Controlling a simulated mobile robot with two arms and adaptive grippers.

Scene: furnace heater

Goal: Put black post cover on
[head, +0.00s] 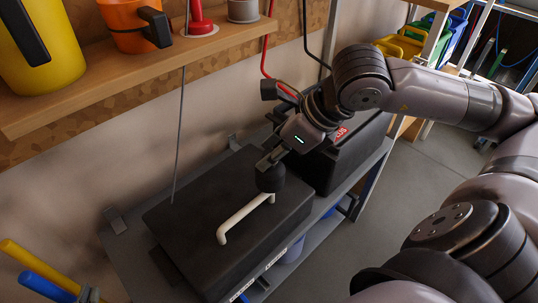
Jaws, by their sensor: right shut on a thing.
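My right gripper (271,160) reaches in from the right and points down over a black box (182,217) with a pale handle (243,218) on top. It is shut on a small rounded black piece, the black post cover (271,181). The cover is just above or beside the far end of the handle; I cannot tell whether it touches the handle or the box. No bare post shows clearly. My left gripper is not in view.
A second black box (345,160) with a red label stands close behind the gripper. Both boxes are on a grey bench (130,255) against the wall. A wooden shelf (130,76) above carries a yellow jug (45,45) and an orange mug (122,22). Floor (400,185) is open at right.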

